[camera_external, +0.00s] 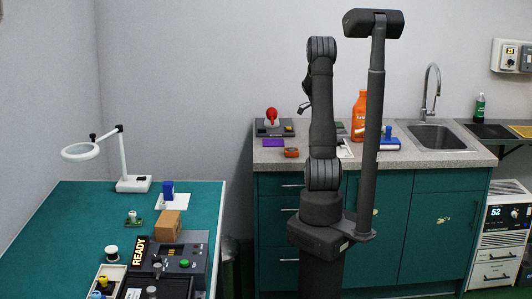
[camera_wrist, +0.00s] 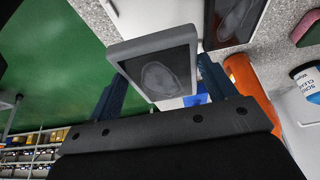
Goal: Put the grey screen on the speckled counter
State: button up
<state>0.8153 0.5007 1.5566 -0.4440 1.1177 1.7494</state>
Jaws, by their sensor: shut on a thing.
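The grey screen (camera_wrist: 118,52) is a flat panel with a light grey frame and a dark face marked by a pale smear. In the wrist view my gripper (camera_wrist: 162,78) is shut on it, with one blue finger at each side. The screen is held tilted in front of the camera. The speckled counter (camera_wrist: 95,18) shows behind it in the wrist view. The counter also runs along the back wall, right of centre, in the external view (camera_external: 462,156). My gripper and the screen cannot be made out in the external view, where my arm covers part of the counter.
An orange bottle (camera_external: 360,112), a blue-handled item (camera_external: 388,134), an orange block (camera_external: 291,152) and a red-knobbed device (camera_external: 272,128) stand on the counter. The sink (camera_external: 432,138) is at its right. A second smeared dark panel (camera_wrist: 238,16) lies beyond the screen. A green worktable (camera_external: 70,232) stands left.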

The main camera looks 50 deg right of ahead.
jog(key=shift+f, duration=3.65)
jog(key=shift+f, duration=0.4)
jog(key=o, duration=1.1)
jog(key=v, duration=1.7)
jog(key=shift+r, duration=0.25)
jog(key=x, duration=1.7)
jog(key=shift+f, duration=0.25)
jog(key=shift+r, duration=0.15)
